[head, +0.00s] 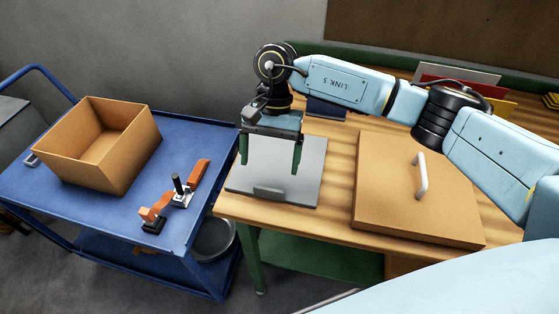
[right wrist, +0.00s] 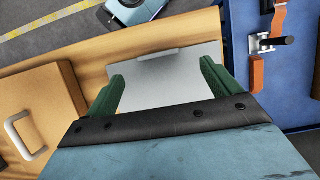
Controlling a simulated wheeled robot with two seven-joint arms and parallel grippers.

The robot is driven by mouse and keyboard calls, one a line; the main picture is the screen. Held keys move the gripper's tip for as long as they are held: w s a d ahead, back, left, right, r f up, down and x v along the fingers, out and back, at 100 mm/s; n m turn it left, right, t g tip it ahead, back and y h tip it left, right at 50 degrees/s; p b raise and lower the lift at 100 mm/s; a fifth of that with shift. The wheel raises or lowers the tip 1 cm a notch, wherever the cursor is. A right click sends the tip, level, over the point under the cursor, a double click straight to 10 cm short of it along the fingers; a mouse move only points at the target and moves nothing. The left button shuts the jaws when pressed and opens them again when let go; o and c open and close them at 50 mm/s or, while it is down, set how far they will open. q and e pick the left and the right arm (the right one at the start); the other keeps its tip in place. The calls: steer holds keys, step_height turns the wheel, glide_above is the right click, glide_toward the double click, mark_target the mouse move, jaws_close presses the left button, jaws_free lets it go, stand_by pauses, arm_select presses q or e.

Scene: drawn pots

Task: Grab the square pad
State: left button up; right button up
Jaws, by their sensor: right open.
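The square pad (head: 310,165) is a flat grey plate with a small raised lip at its front edge. It lies on the left end of the wooden table. In the right wrist view the pad (right wrist: 165,75) lies ahead, between and beyond the green fingers. My right gripper (head: 270,164) is over the pad with its two green fingers pointing down, spread apart and empty. The fingers also show in the right wrist view (right wrist: 163,82). Whether the fingertips touch the pad cannot be told. The gripper body hides part of the pad's back left. My left gripper is not seen.
A brown box with a white handle (head: 421,178) sits on the wooden table (head: 340,148) right of the pad.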

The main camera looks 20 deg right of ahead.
mark_target(270, 189)
steer(key=p+x, duration=0.1)
steer(key=x, duration=0.6)
steer(key=shift+s+d+f, duration=0.1)
steer(key=shift+d+f, duration=0.05)
steer(key=shift+f, duration=0.05)
steer(key=shift+c, duration=0.4)
steer(key=c, duration=1)
